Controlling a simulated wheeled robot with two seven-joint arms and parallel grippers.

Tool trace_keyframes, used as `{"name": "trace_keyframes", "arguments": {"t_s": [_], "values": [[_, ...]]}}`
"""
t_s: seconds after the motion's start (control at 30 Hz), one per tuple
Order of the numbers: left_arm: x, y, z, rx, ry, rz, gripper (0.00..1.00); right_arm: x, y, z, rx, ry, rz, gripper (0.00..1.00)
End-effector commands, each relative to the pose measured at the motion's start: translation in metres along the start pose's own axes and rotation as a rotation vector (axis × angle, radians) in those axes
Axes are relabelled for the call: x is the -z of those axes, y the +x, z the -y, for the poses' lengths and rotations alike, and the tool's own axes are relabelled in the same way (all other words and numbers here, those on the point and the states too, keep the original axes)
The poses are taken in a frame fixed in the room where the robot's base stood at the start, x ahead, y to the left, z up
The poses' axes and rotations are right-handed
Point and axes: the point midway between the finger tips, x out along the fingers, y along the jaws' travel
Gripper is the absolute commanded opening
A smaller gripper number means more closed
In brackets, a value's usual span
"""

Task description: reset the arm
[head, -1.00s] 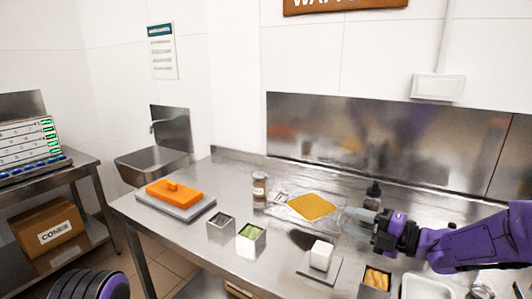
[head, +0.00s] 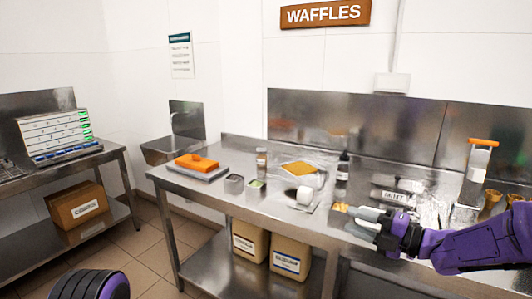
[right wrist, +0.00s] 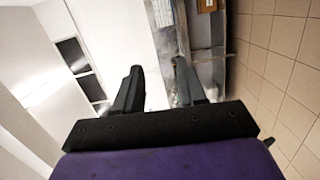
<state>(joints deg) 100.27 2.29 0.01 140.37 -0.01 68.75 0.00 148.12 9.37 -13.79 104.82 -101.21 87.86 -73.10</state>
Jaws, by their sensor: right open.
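My right gripper (head: 374,224) reaches in from the right of the head view, above the front edge of the steel counter (head: 215,194). Its jaws are open. In the right wrist view the two dark fingers (right wrist: 160,88) stand apart with nothing between them. My left gripper is not in view; a dark and purple part of my own body shows at the bottom left of the head view.
The counter holds an orange block on a grey slab (head: 197,166), a jar (head: 262,160), a yellow-orange sheet (head: 299,168), a white block (head: 306,195) and a dark bottle (head: 343,167). Tubs (head: 290,258) stand below. A cardboard box (head: 77,206) sits on the left shelf.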

Motion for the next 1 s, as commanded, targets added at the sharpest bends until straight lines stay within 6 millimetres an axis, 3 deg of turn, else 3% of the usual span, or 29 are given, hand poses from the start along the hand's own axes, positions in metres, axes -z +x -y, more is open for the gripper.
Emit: {"name": "trace_keyframes", "arguments": {"t_s": [0.27,0.43,0.57,0.77,0.87,1.0], "values": [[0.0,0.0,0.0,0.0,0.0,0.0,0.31,-0.01,-0.003,-0.001,-0.027,0.203,0.062,0.4],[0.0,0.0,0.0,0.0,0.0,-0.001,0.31,-0.023,-0.006,0.0,-0.107,0.439,0.167,0.4],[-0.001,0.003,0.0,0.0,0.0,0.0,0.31,-0.032,-0.009,0.018,-0.19,0.685,0.271,0.4],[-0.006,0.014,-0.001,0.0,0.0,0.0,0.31,-0.039,-0.025,0.101,-0.313,1.137,0.491,0.4],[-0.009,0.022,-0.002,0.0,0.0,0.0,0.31,-0.034,-0.041,0.159,-0.376,1.364,0.635,0.4],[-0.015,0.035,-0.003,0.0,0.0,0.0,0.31,-0.009,-0.077,0.258,-0.47,1.662,0.896,0.4]]}}
